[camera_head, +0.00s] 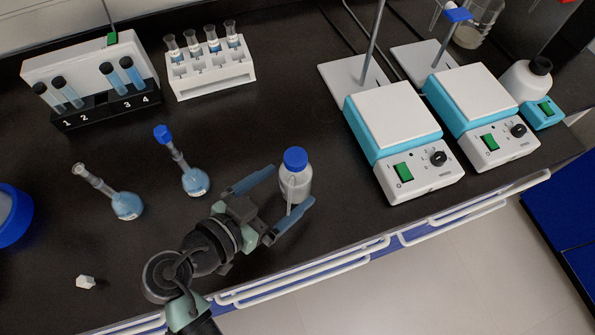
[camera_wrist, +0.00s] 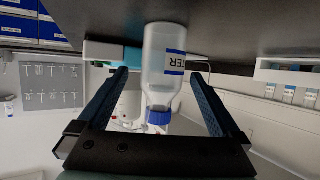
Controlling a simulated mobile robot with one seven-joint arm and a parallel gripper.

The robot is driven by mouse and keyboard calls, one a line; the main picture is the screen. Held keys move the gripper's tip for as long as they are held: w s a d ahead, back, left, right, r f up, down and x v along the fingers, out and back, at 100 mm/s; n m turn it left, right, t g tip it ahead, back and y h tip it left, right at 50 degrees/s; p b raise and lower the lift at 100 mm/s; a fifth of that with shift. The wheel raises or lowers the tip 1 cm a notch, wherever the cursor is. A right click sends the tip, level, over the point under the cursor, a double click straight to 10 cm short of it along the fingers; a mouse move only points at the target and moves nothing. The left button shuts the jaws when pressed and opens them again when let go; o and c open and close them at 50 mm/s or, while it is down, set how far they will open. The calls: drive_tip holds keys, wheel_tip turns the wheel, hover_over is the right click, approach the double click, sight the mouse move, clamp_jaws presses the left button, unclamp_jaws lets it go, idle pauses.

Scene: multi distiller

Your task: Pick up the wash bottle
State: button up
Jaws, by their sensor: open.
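The wash bottle (camera_head: 296,186) is a clear-white bottle with a blue cap, standing upright on the black bench. A thin pale spout shows at its front. In the wrist view the wash bottle (camera_wrist: 163,60) appears upside down, with a blue-edged label partly reading "TER". My gripper (camera_head: 291,187) is open, reaching in from the lower left with its blue fingers low over the bench. The fingertips lie to either side of the bottle. In the wrist view my gripper (camera_wrist: 160,74) shows a gap between each finger and the bottle.
Two round flasks with blue liquid (camera_head: 127,205) (camera_head: 195,181) stand left of the gripper. A hotplate stirrer (camera_head: 394,115) stands right of the bottle, with another (camera_head: 470,100) beyond. Tube racks (camera_head: 110,112) (camera_head: 215,80) stand at the back left. The bench's front edge is close.

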sight(305, 171)
drive_tip(key=shift+p+x, duration=0.5)
drive_tip(key=shift+x, duration=3.05)
drive_tip(key=shift+w+a, duration=0.1)
drive_tip(key=shift+a, duration=0.05)
drive_tip(key=c, duration=0.9)
wheel_tip(305, 171, up, 10)
drive_tip(key=shift+f, duration=0.1)
